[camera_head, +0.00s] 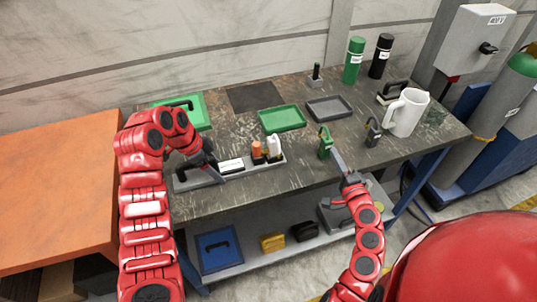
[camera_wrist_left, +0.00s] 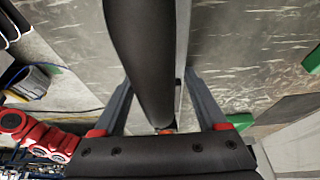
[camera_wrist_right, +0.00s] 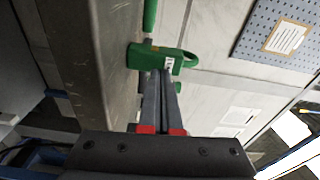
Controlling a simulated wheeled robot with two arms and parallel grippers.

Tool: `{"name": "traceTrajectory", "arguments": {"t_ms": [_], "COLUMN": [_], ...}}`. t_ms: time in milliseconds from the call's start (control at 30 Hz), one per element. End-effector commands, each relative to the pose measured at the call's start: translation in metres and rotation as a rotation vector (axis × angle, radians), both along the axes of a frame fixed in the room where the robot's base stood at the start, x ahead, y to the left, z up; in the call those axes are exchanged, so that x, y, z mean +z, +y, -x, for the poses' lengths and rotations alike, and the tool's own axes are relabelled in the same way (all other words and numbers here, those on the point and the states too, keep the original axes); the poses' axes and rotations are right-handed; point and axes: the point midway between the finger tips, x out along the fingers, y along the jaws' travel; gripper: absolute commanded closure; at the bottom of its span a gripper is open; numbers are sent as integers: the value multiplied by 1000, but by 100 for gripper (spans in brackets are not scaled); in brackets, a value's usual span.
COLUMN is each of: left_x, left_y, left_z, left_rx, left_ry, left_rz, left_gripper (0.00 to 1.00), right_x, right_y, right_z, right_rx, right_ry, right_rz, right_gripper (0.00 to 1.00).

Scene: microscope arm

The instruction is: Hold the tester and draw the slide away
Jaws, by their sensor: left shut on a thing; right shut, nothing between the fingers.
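My left gripper (camera_head: 216,176) is shut on a thick black cylinder, likely the tester; the cylinder (camera_wrist_left: 140,55) fills the middle of the left wrist view between the fingers (camera_wrist_left: 160,100). It is over the left part of a long grey tray (camera_head: 250,172) near the bench's front edge. My right gripper (camera_head: 338,160) is shut and empty, its fingertips close to a green padlock (camera_head: 325,145). In the right wrist view the padlock (camera_wrist_right: 158,58) is just beyond the closed fingertips (camera_wrist_right: 162,76); I cannot tell whether they touch. I cannot make out which part is the slide.
Behind are a green tray (camera_head: 281,119) and a grey tray (camera_head: 329,108).

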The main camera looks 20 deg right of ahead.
Motion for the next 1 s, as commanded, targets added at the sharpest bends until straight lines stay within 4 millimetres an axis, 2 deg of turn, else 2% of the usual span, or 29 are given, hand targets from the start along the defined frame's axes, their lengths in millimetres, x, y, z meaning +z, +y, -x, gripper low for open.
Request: {"name": "traceTrajectory", "arguments": {"t_ms": [167,300,500,700,1000], "left_x": [1,1,1,1,1], "left_y": [-1,-1,-1,-1,-1], "left_z": [0,0,0,0,0], "left_rx": [-1,-1,-1,-1,-1], "left_ry": [-3,-3,-3,-3,-3], "left_rz": [2,2,2,2,2], "left_gripper": [100,100,100,100,100], "right_x": [11,22,31,33,33], "right_y": [44,78,109,118,119], "right_z": [14,34,62,71,70], "right_rx": [262,456,633,688,687], "right_ry": [3,3,11,14,14], "right_rz": [-77,-93,-76,-67,-67], "right_gripper": [100,100,100,100,100]}}
